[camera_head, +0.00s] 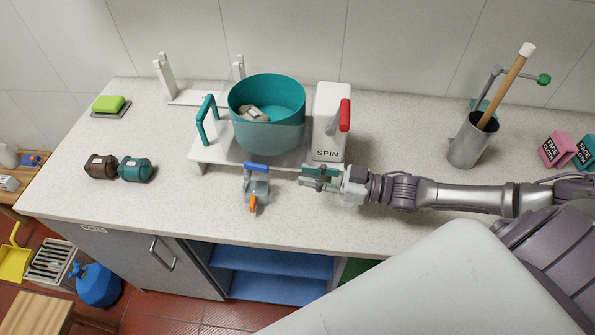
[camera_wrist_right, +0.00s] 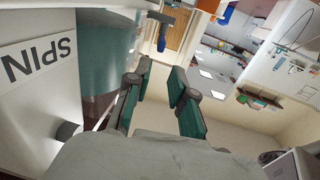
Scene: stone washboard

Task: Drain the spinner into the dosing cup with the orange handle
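The spinner is a teal tub (camera_head: 265,125) on a white stand (camera_head: 200,152), beside a white housing (camera_head: 328,125) marked SPIN. Something pale lies in the tub. A blue lever (camera_head: 257,166) shows at the stand's front edge. Just below it is a small grey dosing cup (camera_head: 260,187) with an orange handle (camera_head: 252,206) pointing to the counter's front. I cannot tell what is in the cup. My right gripper (camera_head: 306,178) is open and empty, right of the cup and in front of the SPIN housing. Its parted fingers (camera_wrist_right: 160,90) show in the wrist view. My left gripper is out of view.
A red-handled lever (camera_head: 345,115) is on the SPIN housing, and a teal handle (camera_head: 206,121) stands left of the tub. Two dark bottles (camera_head: 118,168) lie left. A metal holder (camera_head: 472,145) with a wooden stick stands right. The counter's left front is clear.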

